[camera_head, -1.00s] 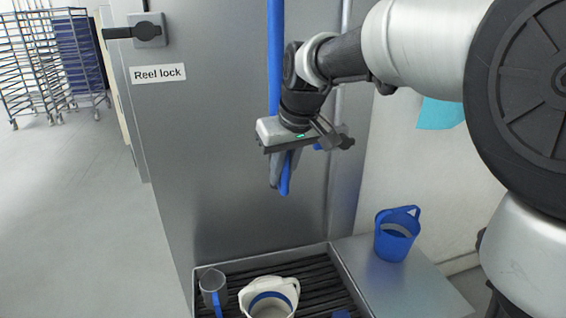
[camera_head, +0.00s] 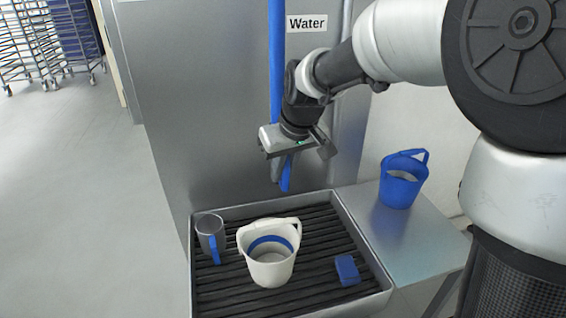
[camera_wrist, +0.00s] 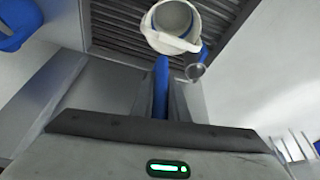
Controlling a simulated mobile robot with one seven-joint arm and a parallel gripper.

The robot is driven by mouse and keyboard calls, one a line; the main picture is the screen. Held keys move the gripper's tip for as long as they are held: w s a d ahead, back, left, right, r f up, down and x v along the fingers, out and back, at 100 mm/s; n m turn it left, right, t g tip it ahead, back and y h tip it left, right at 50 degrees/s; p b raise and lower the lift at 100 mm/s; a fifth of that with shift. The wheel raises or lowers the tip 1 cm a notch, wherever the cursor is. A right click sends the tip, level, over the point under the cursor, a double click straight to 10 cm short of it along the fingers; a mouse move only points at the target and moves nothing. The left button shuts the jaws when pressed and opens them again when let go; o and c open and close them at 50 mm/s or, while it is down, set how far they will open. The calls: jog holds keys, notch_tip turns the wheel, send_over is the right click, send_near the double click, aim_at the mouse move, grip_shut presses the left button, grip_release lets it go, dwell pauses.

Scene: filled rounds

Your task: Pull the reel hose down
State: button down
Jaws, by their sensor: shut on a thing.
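The blue reel hose (camera_head: 276,60) hangs down the front of the steel panel in the head view. My gripper (camera_head: 281,172) is shut on the hose near its lower end, and a short blue end shows between and below the fingers. In the wrist view the hose end (camera_wrist: 160,88) sticks out between the fingers of my gripper (camera_wrist: 158,100), pointing towards the white jug. The hose end is above the sink, apart from the things in it. The upper part of the hose runs out of the head view at the top.
A grated sink (camera_head: 210,288) stands below, holding a white jug with a blue band (camera_head: 270,270), a grey jug with a blue handle (camera_head: 211,236) and a blue block (camera_head: 347,270). A blue jug (camera_head: 402,182) stands on the side shelf (camera_head: 420,245). A "Water" label (camera_head: 307,24) is on the panel.

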jog(key=shift+s+f, duration=0.1)
jog(key=c, duration=1.7)
grip_release()
jog(key=p+v, duration=0.3)
jog(key=v, duration=1.4)
jog(key=shift+r+p, duration=0.25)
jog(key=shift+p, duration=0.1)
jog(key=s+d+f+m+t+h, duration=0.1)
jog(key=s+d+f+m, duration=0.25)
jog(key=s+d, duration=0.4)
jog(key=s+d+f+m+t+h, duration=0.15)
jog(key=s+d+f, duration=0.3)
jog(key=s, duration=0.65)
jog(key=shift+g, duration=0.45)
notch_tip(320, 180, up, 17)
jog(key=p, duration=1.6)
jog(key=shift+w+a, duration=0.1)
jog(key=shift+w, duration=0.1)
